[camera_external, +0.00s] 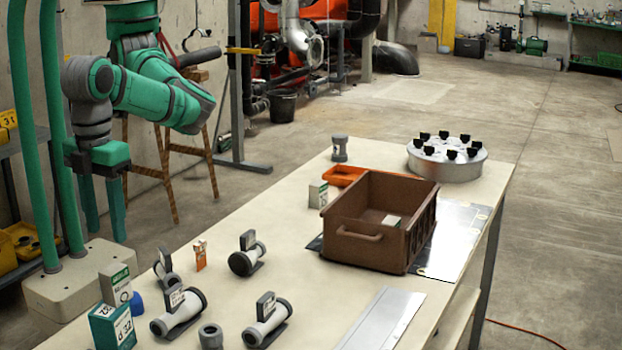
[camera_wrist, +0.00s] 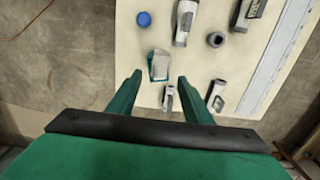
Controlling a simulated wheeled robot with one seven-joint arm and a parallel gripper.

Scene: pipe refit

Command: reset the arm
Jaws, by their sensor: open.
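My arm stands raised at the upper left of the external view, bent at the elbow, with the wrist turned downward. My gripper (camera_external: 103,208) points down with its two green fingers apart and nothing between them. It hangs beyond the table's left edge in that picture, above the table's height. In the wrist view my gripper (camera_wrist: 160,78) shows two spread green fingers, with the table top some way below. A green and white box (camera_wrist: 158,65) appears between the fingertips but lies lower, on the table.
The table (camera_external: 330,265) bears several grey pipe fittings (camera_external: 247,258), small boxes (camera_external: 113,325), a blue cap (camera_wrist: 144,19), a brown crate (camera_external: 365,253), an orange tray (camera_external: 341,176) and a round silver fixture (camera_external: 447,162). Green posts (camera_external: 50,180) stand left of my gripper.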

